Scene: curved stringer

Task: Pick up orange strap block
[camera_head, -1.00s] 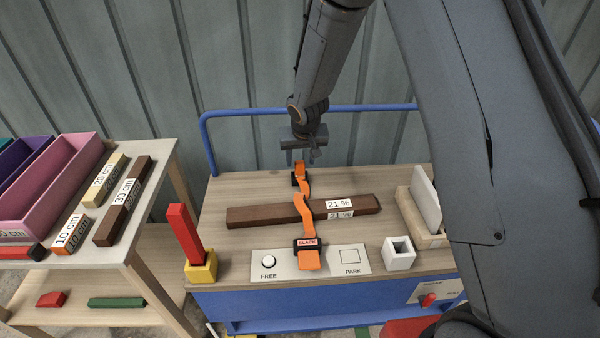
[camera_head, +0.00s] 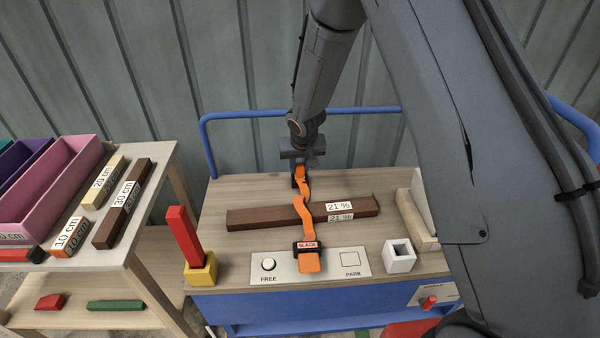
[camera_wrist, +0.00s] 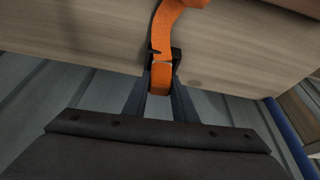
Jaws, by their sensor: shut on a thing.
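The orange strap block (camera_head: 300,172) is at the far end of an orange strap (camera_head: 308,215), near the back edge of the wooden bench top. It also shows in the wrist view (camera_wrist: 160,78), with a black buckle beside it. My gripper (camera_head: 302,168) is over the block from behind. In the wrist view its two fingers (camera_wrist: 160,92) lie on either side of the orange block, shut on it. The strap runs forward over a dark brown bar marked 21 % (camera_head: 270,215) to a black buckle marked SLACK (camera_head: 306,244) with an orange end piece.
A panel marked FREE and PARK (camera_head: 335,262) lies at the bench front. A white hollow block (camera_head: 399,256) stands to its right, a red post in a yellow base (camera_head: 188,238) to its left. A blue rail (camera_head: 240,115) runs behind. A shelf with labelled bars (camera_head: 122,195) stands left.

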